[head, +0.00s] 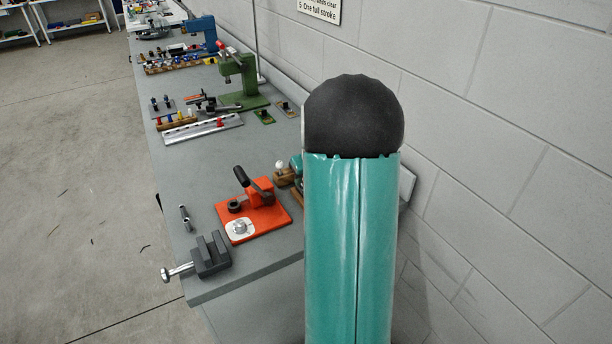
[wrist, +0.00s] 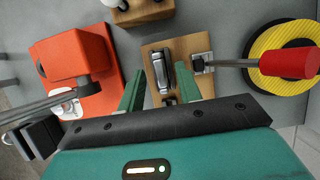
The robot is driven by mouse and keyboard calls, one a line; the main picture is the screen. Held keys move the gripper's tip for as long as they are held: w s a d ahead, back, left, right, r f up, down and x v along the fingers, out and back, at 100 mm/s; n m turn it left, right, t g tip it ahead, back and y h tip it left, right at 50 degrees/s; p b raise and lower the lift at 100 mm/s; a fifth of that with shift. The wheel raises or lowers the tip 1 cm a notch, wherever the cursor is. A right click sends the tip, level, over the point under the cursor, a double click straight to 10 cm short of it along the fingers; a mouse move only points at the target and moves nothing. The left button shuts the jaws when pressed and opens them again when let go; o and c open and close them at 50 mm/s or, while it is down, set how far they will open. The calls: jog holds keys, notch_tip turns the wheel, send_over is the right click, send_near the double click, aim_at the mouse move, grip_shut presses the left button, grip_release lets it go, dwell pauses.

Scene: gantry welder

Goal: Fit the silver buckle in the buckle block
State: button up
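In the wrist view my gripper (wrist: 161,68) has its two green fingers spread apart, with gaps to either side of the metal piece between them. That piece, a small silver and dark elongated part (wrist: 159,71), lies on a light wooden block (wrist: 150,49); I take it for the silver buckle in or on the buckle block, but cannot tell how it is seated. A small silver plate (wrist: 202,61) with a dark clip sits at the block's right edge. In the head view my arm hides most of this area; only a wooden edge (head: 297,192) shows.
An orange toggle press (head: 262,213) stands left of the block, also in the wrist view (wrist: 85,62). A dark vise (head: 211,257) is at the bench's near edge. A red-handled rod (wrist: 292,63) crosses a yellow disc (wrist: 268,83) at right. Another wooden block (wrist: 143,11) is close by.

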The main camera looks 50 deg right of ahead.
jog(key=v, duration=1.4)
jog(key=shift+w, duration=0.1)
jog(key=s+a+r+n, duration=0.1)
jog(key=a+r+n, duration=0.2)
jog(key=a+n, duration=0.7)
jog(key=a+r+n, duration=0.2)
jog(key=a+n, duration=0.6)
jog(key=a, duration=0.3)
jog(key=s+a+n, duration=0.5)
jog(key=a+n, duration=0.3)
jog(key=n, duration=0.2)
jog(key=s+a+f+n+t+y, duration=0.1)
jog(key=s+a+n, duration=0.5)
jog(key=n, duration=0.5)
jog(key=shift+a+f+n, duration=0.25)
jog(key=shift+a+n, duration=0.05)
jog(key=shift+a, duration=0.9)
